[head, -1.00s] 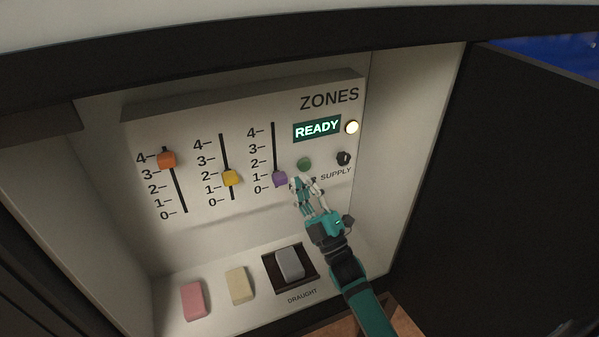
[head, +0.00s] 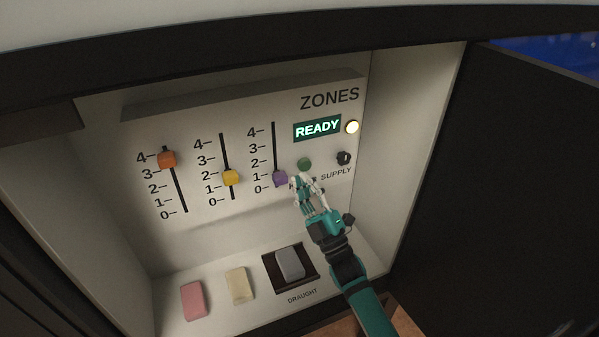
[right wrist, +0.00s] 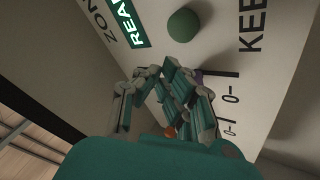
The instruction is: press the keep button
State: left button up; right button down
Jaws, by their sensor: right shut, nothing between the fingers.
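The keep button (head: 305,164) is a round green button on the pale panel, below the lit READY display. In the right wrist view the green button (right wrist: 183,25) is at the top, with the word KEEP on the panel to its right. My right gripper (head: 303,182) is shut and empty, its fingertips just below the button in the head view. In the right wrist view the gripper (right wrist: 160,78) points at the panel, and a gap shows between fingertips and button. The KEEP label is hidden behind the gripper in the head view. My left gripper is not in view.
Left of the button are three sliders with purple (head: 280,178), yellow (head: 231,177) and orange (head: 167,159) knobs. A black supply switch (head: 344,158) and a lit lamp (head: 352,127) are at right.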

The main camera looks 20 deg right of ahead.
aim_at(305, 165)
jog(key=shift+w+d+b, duration=0.45)
jog(key=shift+w+d, duration=0.4)
jog(key=shift+d, duration=0.05)
